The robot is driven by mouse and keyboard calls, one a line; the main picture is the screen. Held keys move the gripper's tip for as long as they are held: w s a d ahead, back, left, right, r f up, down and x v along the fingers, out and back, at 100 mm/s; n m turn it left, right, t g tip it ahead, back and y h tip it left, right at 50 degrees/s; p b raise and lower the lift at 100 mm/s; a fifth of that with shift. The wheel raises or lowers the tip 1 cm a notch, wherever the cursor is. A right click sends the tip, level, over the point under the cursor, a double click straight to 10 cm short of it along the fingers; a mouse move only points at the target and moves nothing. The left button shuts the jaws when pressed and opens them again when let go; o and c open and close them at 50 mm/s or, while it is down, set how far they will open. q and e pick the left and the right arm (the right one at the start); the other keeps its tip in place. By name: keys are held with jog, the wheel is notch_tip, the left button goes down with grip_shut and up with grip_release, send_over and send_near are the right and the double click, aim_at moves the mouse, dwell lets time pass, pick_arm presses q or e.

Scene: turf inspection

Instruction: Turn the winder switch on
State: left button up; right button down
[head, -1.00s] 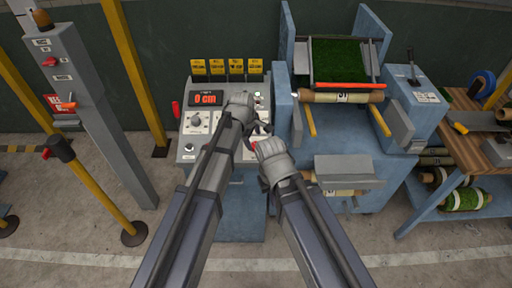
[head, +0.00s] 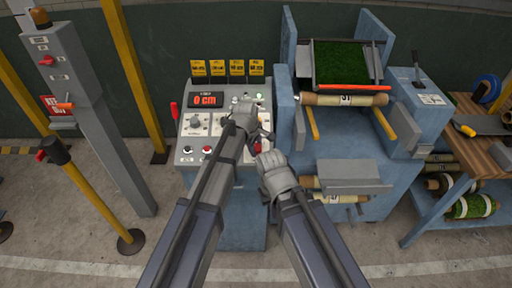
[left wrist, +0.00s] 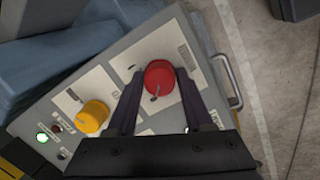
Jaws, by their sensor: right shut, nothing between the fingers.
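The grey control panel (head: 187,137) has a red "0 cm" display (head: 207,100), a grey dial (head: 197,122) and small buttons. I cannot read which control is the winder switch. In the left wrist view a red round knob (left wrist: 158,76) sits between the fingers of my left gripper (left wrist: 158,88), which look open with a finger on each side. A yellow knob (left wrist: 92,116) is to its left. In the head view my left gripper (head: 256,128) is over the panel's right side, hiding part of it. My right gripper (head: 266,158) is shut and empty, just below it.
A blue machine with a turf roll (head: 345,99) and a grey tray (head: 345,172) stands right of the panel. A grey post (head: 105,130) and a yellow post (head: 95,205) stand left. A wooden bench (head: 480,140) is at the right. A small green lamp (left wrist: 42,137) is lit.

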pick_arm(q)
grip_shut()
jog(key=shift+m, duration=0.3)
jog(key=m, duration=0.3)
jog(key=shift+m+g, duration=0.3)
jog(key=shift+m, duration=0.1)
jog(key=m+y, duration=0.1)
jog(key=m, duration=0.3)
jog(key=shift+d+p, duration=0.1)
jog(key=shift+p, duration=0.2)
jog(key=m, duration=0.4)
jog(key=shift+m+y, duration=0.4)
jog(key=m, duration=0.4)
jog(key=shift+y, duration=0.3)
jog(key=shift+m, duration=0.3)
